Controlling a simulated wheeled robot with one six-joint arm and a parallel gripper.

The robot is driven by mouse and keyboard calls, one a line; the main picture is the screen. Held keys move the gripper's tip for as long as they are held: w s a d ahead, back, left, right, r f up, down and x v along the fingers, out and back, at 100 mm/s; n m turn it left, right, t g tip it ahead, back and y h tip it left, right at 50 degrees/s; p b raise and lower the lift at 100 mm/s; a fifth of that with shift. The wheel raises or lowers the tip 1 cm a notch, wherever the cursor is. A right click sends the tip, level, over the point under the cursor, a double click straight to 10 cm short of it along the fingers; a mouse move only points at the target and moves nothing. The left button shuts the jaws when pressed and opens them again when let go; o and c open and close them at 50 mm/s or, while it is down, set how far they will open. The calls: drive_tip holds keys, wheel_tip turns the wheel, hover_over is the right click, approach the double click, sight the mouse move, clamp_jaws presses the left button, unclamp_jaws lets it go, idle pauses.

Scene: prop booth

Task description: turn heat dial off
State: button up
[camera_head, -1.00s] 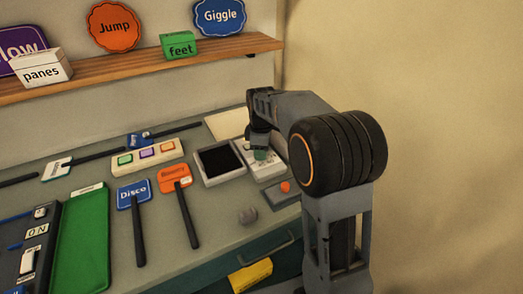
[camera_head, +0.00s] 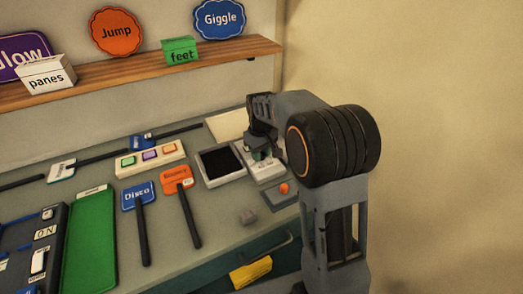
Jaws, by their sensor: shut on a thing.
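A small light-coloured panel (camera_head: 268,173) lies on the counter at the right, just right of a dark square screen. A green dial (camera_head: 259,154) sits on this panel, mostly hidden by my gripper. My gripper (camera_head: 262,150) points down over the panel and is shut on the green dial. The dial's marks and its setting are too small and too covered to read.
The dark screen (camera_head: 220,162) in a pale frame lies close left of the panel. An orange button (camera_head: 284,188) on a grey base is close in front. Paddle signs, "Disco" (camera_head: 138,197) and an orange one (camera_head: 176,179), lie further left. A shelf (camera_head: 140,68) runs along the wall.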

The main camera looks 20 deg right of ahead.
drive_tip(key=m+p, duration=0.1)
drive_tip(key=m, duration=0.4)
drive_tip(key=shift+m, duration=0.4)
drive_tip(key=m+p, duration=0.1)
drive_tip(key=m, duration=0.3)
drive_tip(key=shift+m, duration=0.8)
drive_tip(key=o, duration=0.9)
drive_tip(key=shift+r, duration=0.1)
wheel_tip(320, 180, up, 14)
drive_tip(key=shift+f+p, duration=0.2)
drive_tip(key=shift+p, duration=0.15)
